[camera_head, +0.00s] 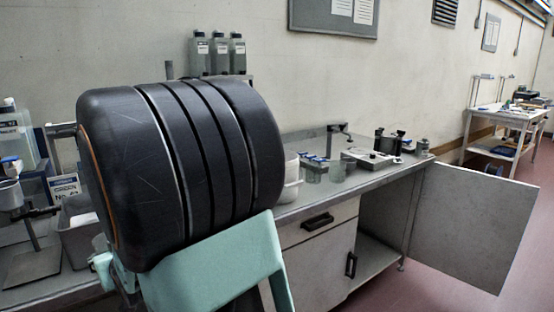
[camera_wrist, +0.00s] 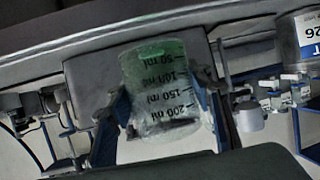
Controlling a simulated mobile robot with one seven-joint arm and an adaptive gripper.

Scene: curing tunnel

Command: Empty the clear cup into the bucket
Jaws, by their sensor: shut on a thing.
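The clear cup (camera_wrist: 160,85) fills the middle of the wrist view, with black millilitre marks and a greenish tint at its picture-top end. Its 50 ml mark is towards the picture top and its 200 ml mark towards the bottom. My gripper (camera_wrist: 165,103) is shut on it, with a finger at each side. Whether anything is inside the cup is unclear. In the head view my arm hides the gripper and the held cup. A pale white container (camera_head: 292,178), possibly the bucket, is partly hidden behind my arm on the bench.
A grey bin (camera_head: 78,232) stands at left, partly covered by my arm. Near it are a stand (camera_head: 33,262) and bottles (camera_head: 14,130). Clear beakers (camera_head: 337,171) and a small device (camera_head: 371,160) stand on the right bench. A cabinet door (camera_head: 470,225) hangs open.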

